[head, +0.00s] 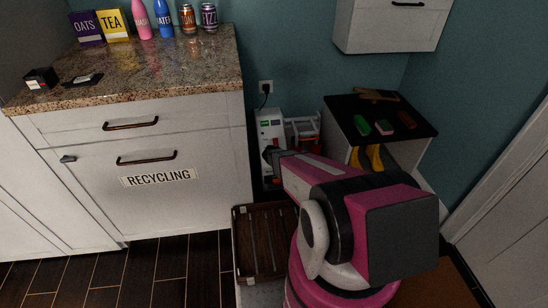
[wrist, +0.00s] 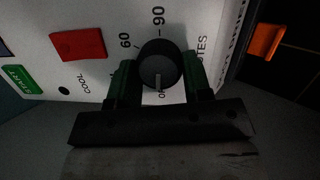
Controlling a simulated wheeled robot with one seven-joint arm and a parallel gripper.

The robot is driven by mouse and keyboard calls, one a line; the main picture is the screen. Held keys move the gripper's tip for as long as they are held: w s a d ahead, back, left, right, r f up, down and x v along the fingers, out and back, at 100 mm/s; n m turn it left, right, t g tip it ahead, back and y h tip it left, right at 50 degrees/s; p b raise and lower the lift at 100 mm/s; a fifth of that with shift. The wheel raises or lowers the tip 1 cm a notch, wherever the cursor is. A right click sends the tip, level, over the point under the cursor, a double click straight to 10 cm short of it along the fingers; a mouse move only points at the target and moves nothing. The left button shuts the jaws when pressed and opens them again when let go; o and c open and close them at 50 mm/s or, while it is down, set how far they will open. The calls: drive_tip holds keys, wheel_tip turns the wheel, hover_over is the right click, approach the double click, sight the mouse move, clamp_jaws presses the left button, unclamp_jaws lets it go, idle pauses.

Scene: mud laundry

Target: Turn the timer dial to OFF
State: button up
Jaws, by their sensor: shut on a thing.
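The timer dial (wrist: 160,66) is a round black knob on a white control panel (wrist: 205,22) in the wrist view. A pale pointer line on it points down toward my gripper's base. The numbers 60 and 90 show above it, and a partly hidden mark lies below it. My gripper (wrist: 160,78) has a dark green finger on each side of the dial and is shut on it. In the head view my gripper (head: 270,154) is at the front of the white unit (head: 270,122) that carries the panel; the dial is hidden there.
A red block (wrist: 78,44) and a green START label (wrist: 22,79) are left of the dial. A wooden slatted rack (head: 258,243) lies low before the unit. The counter cabinet (head: 200,130) stands left, and a black-topped shelf (head: 348,118) stands right.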

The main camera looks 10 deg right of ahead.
drive_tip(key=shift+n, duration=0.4)
drive_tip(key=o, duration=0.9)
drive_tip(key=shift+s+r, duration=0.1)
drive_tip(key=shift+s, duration=0.05)
drive_tip(key=v, duration=1)
drive_tip(key=shift+s+a+r, duration=0.1)
drive_tip(key=shift+s+r, duration=0.1)
